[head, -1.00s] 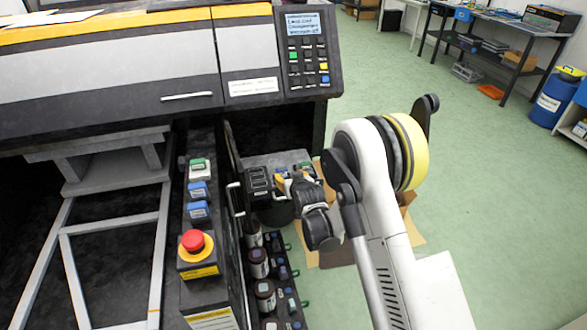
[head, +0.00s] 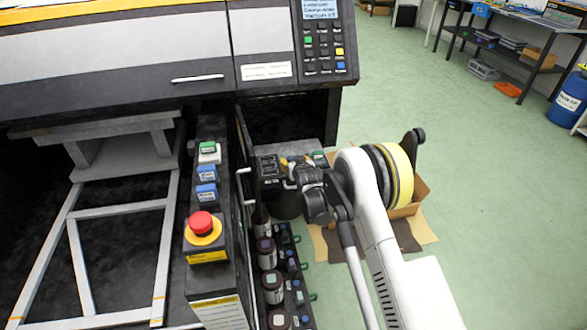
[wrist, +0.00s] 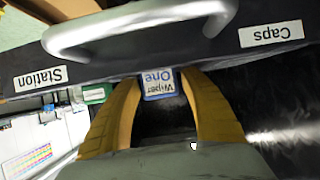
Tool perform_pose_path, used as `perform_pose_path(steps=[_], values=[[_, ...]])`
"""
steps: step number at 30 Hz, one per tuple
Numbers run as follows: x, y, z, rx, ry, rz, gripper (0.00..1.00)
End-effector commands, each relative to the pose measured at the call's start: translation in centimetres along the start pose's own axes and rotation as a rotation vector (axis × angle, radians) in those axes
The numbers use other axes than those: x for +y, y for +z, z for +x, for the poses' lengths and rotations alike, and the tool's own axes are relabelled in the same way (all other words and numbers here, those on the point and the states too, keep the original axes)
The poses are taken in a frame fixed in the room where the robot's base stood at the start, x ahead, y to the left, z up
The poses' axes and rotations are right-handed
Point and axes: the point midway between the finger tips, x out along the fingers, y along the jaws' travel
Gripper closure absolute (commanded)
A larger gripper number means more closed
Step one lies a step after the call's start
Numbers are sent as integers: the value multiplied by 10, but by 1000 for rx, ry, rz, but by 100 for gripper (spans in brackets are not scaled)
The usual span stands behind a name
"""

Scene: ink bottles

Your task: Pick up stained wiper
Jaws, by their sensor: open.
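A small block with a blue-edged label reading "Wiper One" (wrist: 159,84) shows upside down in the wrist view, between the tips of my two yellow fingers. My gripper (wrist: 160,79) is open, with a finger on either side of this block; I cannot tell whether either touches it. No stain can be made out on it. In the head view my gripper (head: 289,166) is over the dark station top beside the machine, and my wrist hides part of that top.
Several ink bottles (head: 268,255) stand below. A red button (head: 202,223) is to the left.

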Motion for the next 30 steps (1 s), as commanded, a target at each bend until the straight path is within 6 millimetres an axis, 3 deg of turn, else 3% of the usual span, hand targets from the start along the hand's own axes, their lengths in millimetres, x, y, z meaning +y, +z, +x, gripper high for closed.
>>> perform_pose_path(steps=[7, 8, 12, 24, 30], values=[[0, -1, 2, 0, 0, 0, 48], [0, -1, 2, 0, 0, 0, 52], [0, -1, 2, 0, 0, 0, 90], [0, -2, 1, 0, 0, 0, 90], [0, -19, -7, 0, 0, 0, 90]])
